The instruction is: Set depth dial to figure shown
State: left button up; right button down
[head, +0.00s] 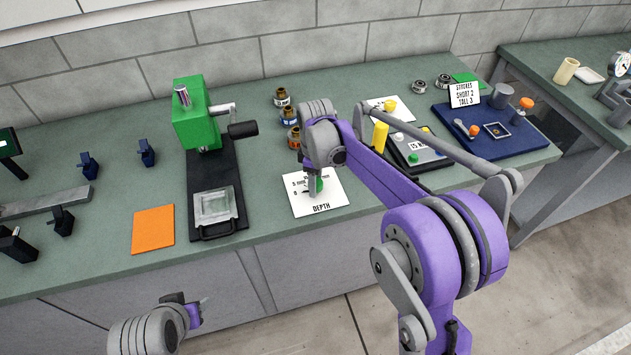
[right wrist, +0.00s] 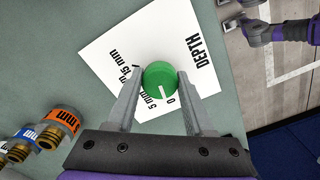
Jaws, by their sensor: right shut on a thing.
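The depth dial is a green knob (right wrist: 160,76) with a white pointer line. It sits on a white card (right wrist: 100,52) lettered DEPTH, with marks 0, 5 mm and higher. In the right wrist view the line points about at the 0. My right gripper (right wrist: 161,80) is shut on the knob, one finger on each side. In the head view the right gripper (head: 312,186) partly hides the knob and the DEPTH card (head: 325,201). A small sign (head: 418,146) reading "15 M", its end unclear, stands on a grey panel. My left gripper (head: 198,309) is in front of the bench, its jaw opening unclear.
A green press (head: 195,118) with a dark base stands left of the card. An orange mat (head: 153,229) lies beside it. Spools (head: 282,97) with coloured bands stand behind my right gripper. A blue tray (head: 492,135) and a STROKES sign (head: 465,95) are at the right.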

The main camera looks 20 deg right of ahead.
pick_arm(q)
jog(key=shift+f, duration=0.1)
pick_arm(e)
jog(key=m+b, duration=0.1)
jog(key=m, duration=0.4)
jog(key=shift+m, duration=0.3)
jog(key=m+b, duration=0.1)
jog(key=m, duration=1.1)
jog(key=shift+m, duration=0.4)
pick_arm(q)
jog(key=f, duration=0.1)
jog(key=s+f, duration=0.1)
jog(key=f, duration=0.1)
jog(key=shift+s+f+b, duration=0.15)
jog(key=shift+f+b, duration=0.1)
jog(key=shift+b, duration=0.1)
pick_arm(e)
jog(key=m, duration=0.5)
jog(key=shift+m, duration=0.3)
jog(key=shift+c, duration=1.5)
grip_release()
